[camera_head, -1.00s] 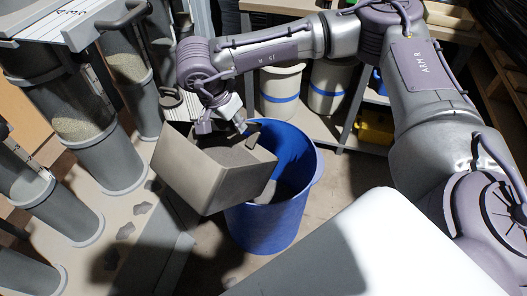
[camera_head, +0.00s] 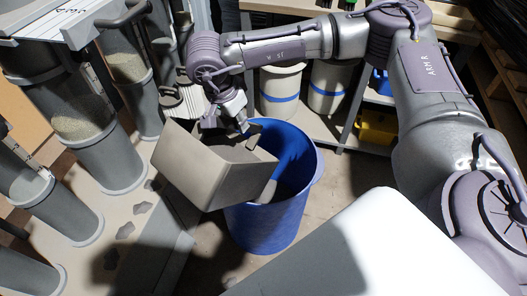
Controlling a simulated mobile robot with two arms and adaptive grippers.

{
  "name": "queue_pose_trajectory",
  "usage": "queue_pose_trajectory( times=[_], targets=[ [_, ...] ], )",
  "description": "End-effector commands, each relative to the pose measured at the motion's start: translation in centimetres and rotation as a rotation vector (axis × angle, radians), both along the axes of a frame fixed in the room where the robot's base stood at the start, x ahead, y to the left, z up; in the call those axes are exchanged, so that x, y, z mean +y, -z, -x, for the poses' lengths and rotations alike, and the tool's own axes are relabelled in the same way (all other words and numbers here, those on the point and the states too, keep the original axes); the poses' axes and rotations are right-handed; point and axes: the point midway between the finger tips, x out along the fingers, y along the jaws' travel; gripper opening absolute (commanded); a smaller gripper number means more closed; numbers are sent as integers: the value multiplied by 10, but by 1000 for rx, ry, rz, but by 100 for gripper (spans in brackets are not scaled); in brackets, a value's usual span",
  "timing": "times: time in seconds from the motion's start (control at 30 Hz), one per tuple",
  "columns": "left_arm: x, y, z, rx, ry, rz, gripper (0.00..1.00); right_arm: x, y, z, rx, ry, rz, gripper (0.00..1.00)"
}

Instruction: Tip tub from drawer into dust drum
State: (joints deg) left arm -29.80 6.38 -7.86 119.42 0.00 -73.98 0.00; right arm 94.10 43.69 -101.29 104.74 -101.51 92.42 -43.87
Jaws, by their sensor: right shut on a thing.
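The grey-brown tub (camera_head: 205,173) is held tilted over the left rim of the blue dust drum (camera_head: 265,225). Its open side leans toward the drum's mouth, and its lower right edge overlaps the drum in the picture. My right gripper (camera_head: 238,130) is shut on the tub's upper edge from above; its fingertips are partly hidden. The drum stands upright on the floor, and its inside is mostly shaded. I cannot make out falling dust. My left gripper is out of view. No drawer can be clearly made out.
Floor right of the drum is open.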

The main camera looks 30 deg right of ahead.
Motion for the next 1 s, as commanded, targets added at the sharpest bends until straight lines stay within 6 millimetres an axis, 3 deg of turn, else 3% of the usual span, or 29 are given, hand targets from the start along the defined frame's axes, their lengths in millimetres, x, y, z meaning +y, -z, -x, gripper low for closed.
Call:
queue_pose_trajectory(
  times=[0.43,1.0],
  targets=[
    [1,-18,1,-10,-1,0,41,-13,10,-5,26,2,-115,0],
    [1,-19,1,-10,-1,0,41,-14,10,-5,28,-1,-125,0]
  ],
)
